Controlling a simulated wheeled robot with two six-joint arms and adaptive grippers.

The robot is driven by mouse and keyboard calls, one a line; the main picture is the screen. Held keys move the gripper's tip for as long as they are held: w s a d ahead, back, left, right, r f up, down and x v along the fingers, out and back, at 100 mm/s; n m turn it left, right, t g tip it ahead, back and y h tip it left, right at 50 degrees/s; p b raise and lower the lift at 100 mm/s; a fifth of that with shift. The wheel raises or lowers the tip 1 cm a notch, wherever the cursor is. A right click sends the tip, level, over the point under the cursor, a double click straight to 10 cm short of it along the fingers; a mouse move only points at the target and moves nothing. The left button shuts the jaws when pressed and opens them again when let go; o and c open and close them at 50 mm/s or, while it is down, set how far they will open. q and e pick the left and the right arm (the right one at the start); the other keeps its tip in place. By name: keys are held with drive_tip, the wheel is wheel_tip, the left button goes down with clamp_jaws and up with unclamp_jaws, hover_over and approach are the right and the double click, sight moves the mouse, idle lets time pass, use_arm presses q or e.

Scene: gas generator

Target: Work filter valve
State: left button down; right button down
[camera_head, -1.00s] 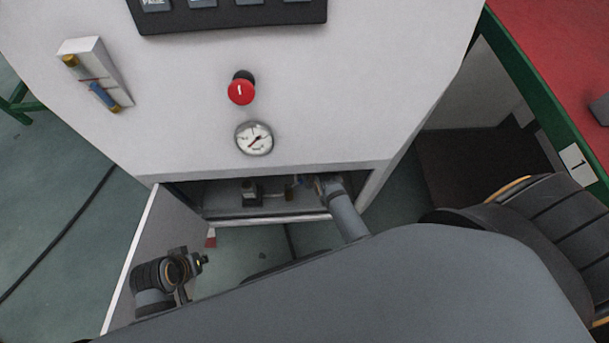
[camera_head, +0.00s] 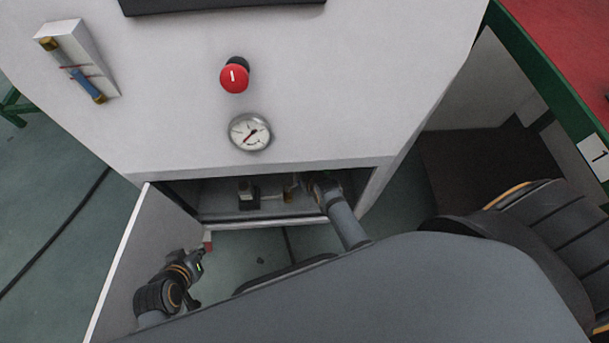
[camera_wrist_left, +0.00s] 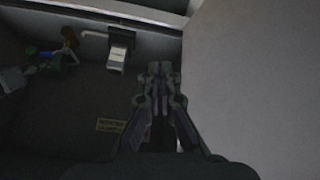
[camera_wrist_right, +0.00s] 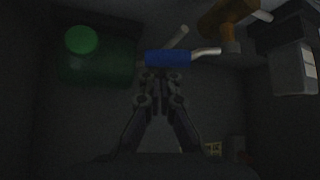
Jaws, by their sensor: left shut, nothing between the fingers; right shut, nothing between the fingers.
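A blue valve handle (camera_wrist_right: 168,58) with a pale metal stem sits inside the dark cabinet. My right gripper (camera_wrist_right: 158,76) is shut and empty, its fingertips right below the blue handle; I cannot tell whether they touch. In the head view my right arm reaches into the cabinet opening (camera_head: 225,218), and the valve is too small to make out there. My left gripper (camera_head: 199,257) is shut and empty in front of the opening, beside the open door (camera_head: 125,275). The left wrist view shows its closed fingers (camera_wrist_left: 160,72) with the door surface on the right.
A green cylinder (camera_wrist_right: 95,58) stands left of the blue handle, and a brown-orange fitting (camera_wrist_right: 228,22) and grey-white block (camera_wrist_right: 293,70) to its right. A pressure gauge (camera_head: 250,132) and red button (camera_head: 234,76) are on the front panel. A red-topped table (camera_head: 560,45) stands at right.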

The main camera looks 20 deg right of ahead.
drive_tip(key=shift+r+p, duration=0.2)
drive_tip(key=shift+p, duration=0.15)
drive_tip(key=s+p, duration=0.1)
drive_tip(key=p, duration=0.1)
drive_tip(key=shift+r+p, duration=0.2)
drive_tip(key=shift+p, duration=0.1)
use_arm(q)
drive_tip(key=s+r+g, duration=0.1)
drive_tip(key=s+a+r+g+p, duration=0.1)
drive_tip(key=s+r+g+p, duration=0.1)
drive_tip(key=s+g, duration=0.1)
drive_tip(key=shift+a+r+y, duration=0.3)
drive_tip(key=shift+r+y, duration=0.05)
drive_tip(key=shift+y, duration=0.05)
use_arm(e)
drive_tip(key=shift+s+f, duration=0.25)
drive_tip(key=shift+s, duration=0.2)
drive_tip(key=shift+s+f, duration=0.2)
drive_tip(key=shift+s, duration=0.25)
